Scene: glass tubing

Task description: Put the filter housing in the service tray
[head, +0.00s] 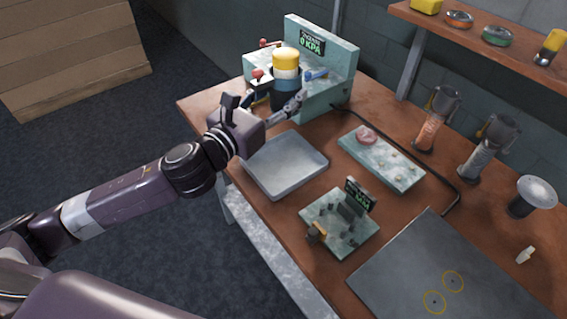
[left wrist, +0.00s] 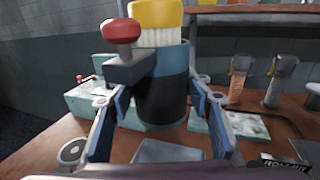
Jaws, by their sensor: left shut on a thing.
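The filter housing, a dark cylinder with a blue band (head: 287,80), stands upright by the green test stand at the back of the bench. It has a white ribbed section and a yellow cap on top. In the left wrist view the housing (left wrist: 163,98) fills the middle. My left gripper (head: 277,103) is shut on the housing, its blue fingers on either side of it (left wrist: 160,112). I cannot tell whether the housing's base touches the stand. The grey service tray (head: 286,184) is empty, nearer than the stand; its edge shows low in the wrist view (left wrist: 168,150).
The test stand (head: 338,73) has a display reading 0 KPA and a red-knobbed lever. A pale green plate (head: 385,165) and a small fixture (head: 340,238) lie right of and below the tray. Upright tools (head: 430,130) stand at right. A dark mat (head: 420,270) covers the front.

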